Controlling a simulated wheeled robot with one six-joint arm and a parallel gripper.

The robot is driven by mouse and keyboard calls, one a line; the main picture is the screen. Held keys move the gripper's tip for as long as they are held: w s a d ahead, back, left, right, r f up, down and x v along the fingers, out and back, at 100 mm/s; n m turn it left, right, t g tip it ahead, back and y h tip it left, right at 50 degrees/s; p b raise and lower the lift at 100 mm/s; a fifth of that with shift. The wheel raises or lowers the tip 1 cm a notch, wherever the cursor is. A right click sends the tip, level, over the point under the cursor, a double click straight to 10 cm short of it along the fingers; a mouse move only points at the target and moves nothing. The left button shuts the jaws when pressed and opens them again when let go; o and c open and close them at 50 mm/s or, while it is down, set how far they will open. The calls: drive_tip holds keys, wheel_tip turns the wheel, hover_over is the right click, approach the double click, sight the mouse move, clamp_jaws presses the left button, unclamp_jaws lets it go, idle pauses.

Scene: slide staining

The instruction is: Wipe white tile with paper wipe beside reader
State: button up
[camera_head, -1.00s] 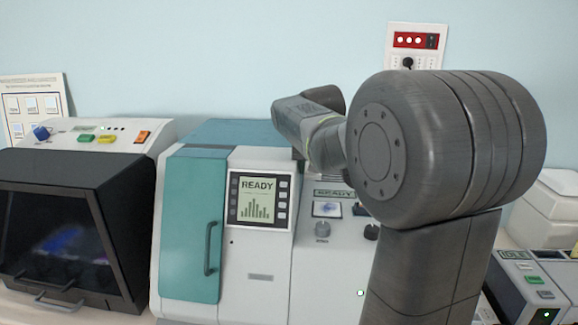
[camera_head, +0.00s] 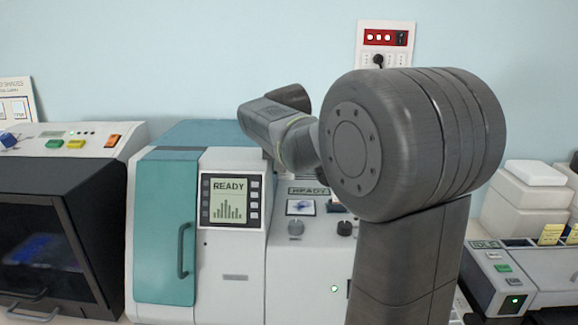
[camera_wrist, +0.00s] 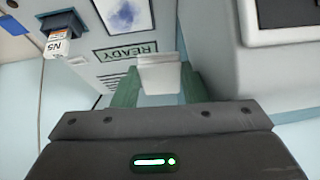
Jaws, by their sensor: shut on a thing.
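In the wrist view, my gripper (camera_wrist: 158,88) has its green fingers closed on a white piece (camera_wrist: 160,72), which looks like the paper wipe. That machine (camera_head: 312,265) also shows in the head view, right of the teal-door machine. My arm hides my gripper in the head view.
The teal-door machine (camera_head: 165,230) with a READY screen stands centre left. A black-fronted machine (camera_head: 60,230) is at the far left. White boxes (camera_head: 525,198) and an IDLE unit (camera_head: 495,270) are at the right. A blue holder with a labelled white part (camera_wrist: 62,35) is near my gripper.

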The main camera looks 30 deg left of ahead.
drive_tip(key=g+h, duration=0.1)
hover_over(290, 215)
wheel_tip(290, 215, down, 7)
drive_tip(key=shift+w+r, duration=0.1)
drive_tip(key=r+p, duration=0.2)
drive_tip(key=a+r, duration=0.1)
drive_tip(key=shift+w+p, duration=0.3)
drive_tip(key=shift+p, duration=0.1)
drive_tip(key=shift+w+a+r, duration=0.1)
drive_tip(key=shift+w+r, duration=0.05)
drive_tip(key=shift+r, duration=1.05)
drive_tip(key=shift+w+a+r, duration=0.15)
drive_tip(key=shift+r, duration=0.5)
drive_tip(key=shift+w+a+r, duration=0.1)
drive_tip(key=shift+w+r, duration=0.05)
drive_tip(key=shift+r, duration=0.95)
drive_tip(key=shift+s, duration=0.1)
